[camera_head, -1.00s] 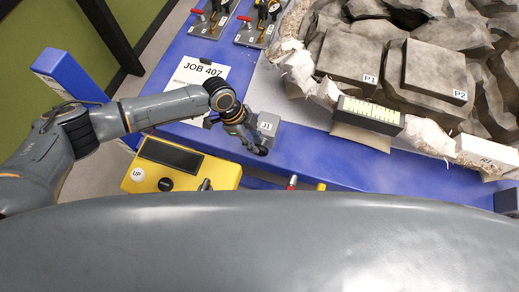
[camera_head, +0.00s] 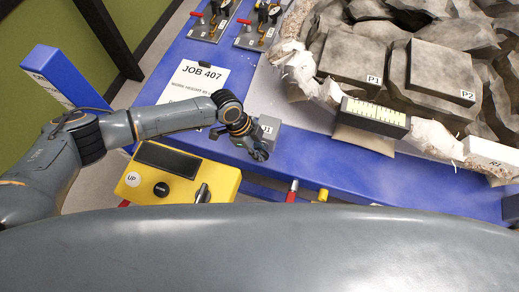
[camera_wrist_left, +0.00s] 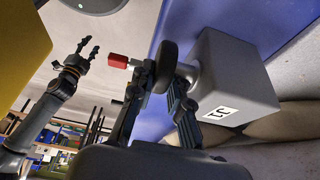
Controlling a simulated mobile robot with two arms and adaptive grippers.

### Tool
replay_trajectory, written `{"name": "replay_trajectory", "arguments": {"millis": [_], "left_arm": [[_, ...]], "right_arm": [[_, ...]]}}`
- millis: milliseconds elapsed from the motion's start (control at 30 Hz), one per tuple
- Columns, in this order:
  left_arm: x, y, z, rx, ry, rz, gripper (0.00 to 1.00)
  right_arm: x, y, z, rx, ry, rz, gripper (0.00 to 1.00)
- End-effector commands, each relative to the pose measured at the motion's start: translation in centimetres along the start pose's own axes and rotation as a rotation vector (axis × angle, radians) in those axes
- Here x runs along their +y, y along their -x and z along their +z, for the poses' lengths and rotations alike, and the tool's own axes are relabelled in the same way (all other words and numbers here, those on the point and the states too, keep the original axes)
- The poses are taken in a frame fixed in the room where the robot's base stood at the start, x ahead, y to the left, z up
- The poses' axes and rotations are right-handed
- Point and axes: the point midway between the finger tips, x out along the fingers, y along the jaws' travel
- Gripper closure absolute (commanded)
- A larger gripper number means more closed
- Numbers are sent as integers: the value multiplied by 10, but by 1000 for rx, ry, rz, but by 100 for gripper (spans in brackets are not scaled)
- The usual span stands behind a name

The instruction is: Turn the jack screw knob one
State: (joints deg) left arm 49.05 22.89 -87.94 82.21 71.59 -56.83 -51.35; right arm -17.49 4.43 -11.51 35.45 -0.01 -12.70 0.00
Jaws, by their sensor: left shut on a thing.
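The jack is a grey block labelled J1 (camera_head: 271,125) on the blue table edge. In the left wrist view, the block (camera_wrist_left: 232,75) fills the right side, with a dark round knob (camera_wrist_left: 166,66) on a short shaft at its left face. My left gripper (camera_wrist_left: 160,86) has its fingers on either side of the knob and is shut on it. In the head view, my left gripper (camera_head: 258,150) sits at the block's front left, hiding the knob. My right gripper (camera_wrist_left: 87,48) shows in the left wrist view, fingers apart and empty, away from the jack.
A yellow control box (camera_head: 178,172) with an UP label stands just left of my left gripper. A JOB 407 sheet (camera_head: 198,80) lies behind my arm. The fossil block with pieces P1 (camera_head: 350,60) and P2 (camera_head: 440,72) lies to the right. Red (camera_head: 292,190) and yellow handles sit in front.

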Motion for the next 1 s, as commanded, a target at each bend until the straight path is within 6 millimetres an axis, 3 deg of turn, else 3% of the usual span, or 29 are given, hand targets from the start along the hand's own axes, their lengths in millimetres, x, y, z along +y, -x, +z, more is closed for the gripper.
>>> {"name": "replay_trajectory", "arguments": {"millis": [267,600,1000], "left_arm": [[0,1,-4,-82,-3,1,100],[0,-3,-10,-327,-3,1,100],[0,-8,-12,-558,-1,-1,100]], "right_arm": [[1,10,-6,8,0,2,60],[4,27,-8,9,1,4,60],[5,30,-8,8,0,6,60]]}}
